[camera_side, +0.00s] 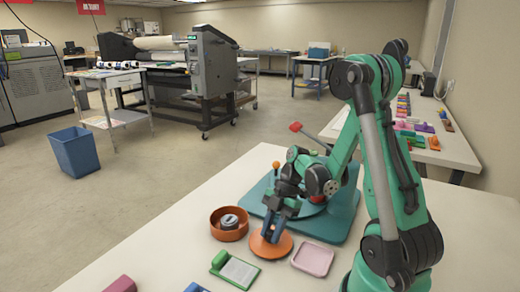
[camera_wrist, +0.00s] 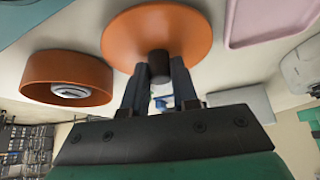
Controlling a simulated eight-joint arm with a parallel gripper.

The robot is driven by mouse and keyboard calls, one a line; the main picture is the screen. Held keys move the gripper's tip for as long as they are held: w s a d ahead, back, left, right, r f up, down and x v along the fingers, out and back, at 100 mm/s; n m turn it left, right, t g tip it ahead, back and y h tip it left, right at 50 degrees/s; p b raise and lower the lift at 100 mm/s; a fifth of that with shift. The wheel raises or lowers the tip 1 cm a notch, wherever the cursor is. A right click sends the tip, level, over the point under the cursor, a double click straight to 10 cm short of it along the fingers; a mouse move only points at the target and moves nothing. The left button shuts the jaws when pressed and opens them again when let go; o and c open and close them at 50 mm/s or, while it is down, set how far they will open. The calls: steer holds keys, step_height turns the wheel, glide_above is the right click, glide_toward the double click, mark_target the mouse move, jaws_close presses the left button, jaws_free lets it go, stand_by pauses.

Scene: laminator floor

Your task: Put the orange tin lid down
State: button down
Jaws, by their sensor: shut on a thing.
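The orange tin lid (camera_side: 284,246) is a round disc at the front of the white table, between the orange tin and a pink tray. In the wrist view the lid (camera_wrist: 157,25) faces me with its dark knob (camera_wrist: 159,66) between my fingers. My gripper (camera_side: 268,236) is shut on that knob, over the lid; it also shows in the wrist view (camera_wrist: 160,82). The lid looks about level, at or very near the table top; I cannot tell whether it touches. The open orange tin (camera_side: 230,235) stands just left of it with a dark, silver-topped round object inside.
The pink tray (camera_side: 312,260) lies close right of the lid. A green-ended block with a pale plate (camera_side: 239,271) lies in front. A teal base plate (camera_side: 345,225) with a lever device stands behind. Bare table (camera_side: 175,240) shows left of the tin.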

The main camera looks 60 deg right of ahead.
steer(key=shift+f, duration=0.4)
steer(key=c, duration=0.7)
jaws_free()
steer(key=shift+f, duration=0.1)
steer(key=shift+o, duration=0.2)
steer(key=v, duration=1.2)
steer(key=r+m+t+h, duration=0.1)
steer(key=m+h, duration=0.3)
steer(key=m, duration=0.4)
glide_above(258, 243)
steer(key=w+a+r+m+t+h, duration=0.1)
steer(key=a+m+t, duration=0.4)
steer(key=a+m, duration=0.2)
steer(key=shift+w+a+r+m+h, duration=0.3)
steer(key=shift+a+r+m+h, duration=0.1)
steer(key=shift+a, duration=0.15)
